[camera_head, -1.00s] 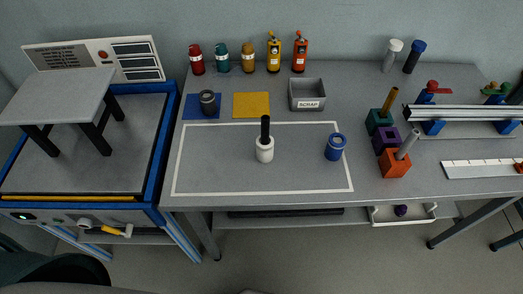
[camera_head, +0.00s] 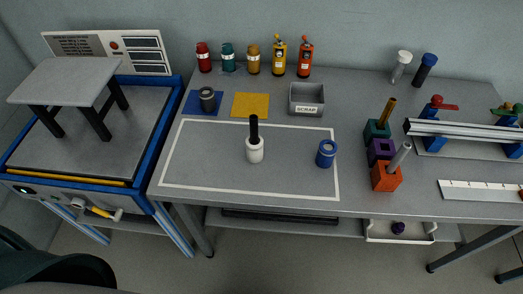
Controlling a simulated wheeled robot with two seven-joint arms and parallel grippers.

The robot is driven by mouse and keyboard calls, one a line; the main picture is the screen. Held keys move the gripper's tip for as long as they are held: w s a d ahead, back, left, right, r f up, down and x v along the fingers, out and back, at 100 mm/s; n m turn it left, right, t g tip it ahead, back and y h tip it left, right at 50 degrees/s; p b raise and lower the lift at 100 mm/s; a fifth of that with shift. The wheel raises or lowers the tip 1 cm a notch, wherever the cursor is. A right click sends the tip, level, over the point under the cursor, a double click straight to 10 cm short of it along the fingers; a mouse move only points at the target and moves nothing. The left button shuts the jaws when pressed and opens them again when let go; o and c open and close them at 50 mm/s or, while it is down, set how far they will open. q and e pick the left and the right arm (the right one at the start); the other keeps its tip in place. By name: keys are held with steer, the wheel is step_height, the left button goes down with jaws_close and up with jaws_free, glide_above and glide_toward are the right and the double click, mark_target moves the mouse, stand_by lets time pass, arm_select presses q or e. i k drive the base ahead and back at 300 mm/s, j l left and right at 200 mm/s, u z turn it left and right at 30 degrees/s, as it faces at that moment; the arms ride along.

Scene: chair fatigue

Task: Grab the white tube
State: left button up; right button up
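A white cylinder (camera_head: 255,152) with a black rod standing up out of its top stands inside the white outlined rectangle on the grey table. I cannot tell which of these the task calls the white tube. Neither of my grippers is in view, and nothing is seen touching these objects.
A blue cylinder (camera_head: 326,153) stands at the outline's right edge. Behind are a scrap bin (camera_head: 307,109) and several bottles. Coloured blocks (camera_head: 387,178) and a metal rail (camera_head: 460,133) stand right. A blue-framed rig (camera_head: 158,150) holding a small grey stool (camera_head: 68,78) adjoins the table's left.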

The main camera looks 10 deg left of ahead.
mark_target(254, 153)
steer(key=l+u, duration=0.2)
steer(key=l, duration=0.55)
steer(key=k+l+u, duration=0.1)
steer(key=l+u, duration=0.15)
steer(key=l, duration=0.45)
